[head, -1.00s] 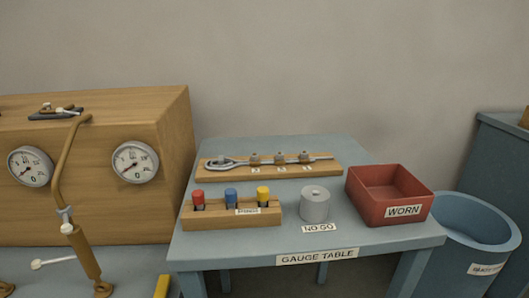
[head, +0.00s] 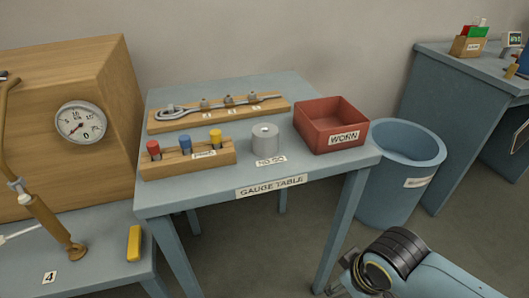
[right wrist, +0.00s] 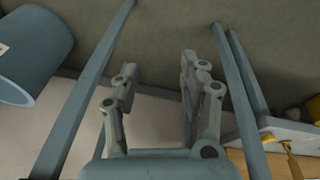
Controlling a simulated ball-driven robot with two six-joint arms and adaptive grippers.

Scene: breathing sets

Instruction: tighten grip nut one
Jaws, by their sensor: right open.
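A wooden board (head: 173,127) lies at the back of the gauge table. On it rest a grey ring-ended wrench (head: 170,112) and several small nuts, the left one (head: 204,104), the middle one (head: 228,100) and the right one (head: 252,97). The small marks in front of the nuts are too small to read. My right gripper (head: 342,274) is low in front of the table, apart from the board. In the right wrist view my right gripper (right wrist: 155,72) is open, with nothing between its fingers. My left gripper is out of view.
The gauge table (head: 210,205) also bears a plug rack (head: 180,168), a grey NO GO cylinder (head: 265,142) and a red WORN bin (head: 322,142). A blue bin (head: 390,195) stands to its right. A wooden gauge cabinet (head: 40,150) is at left. Floor in front is open.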

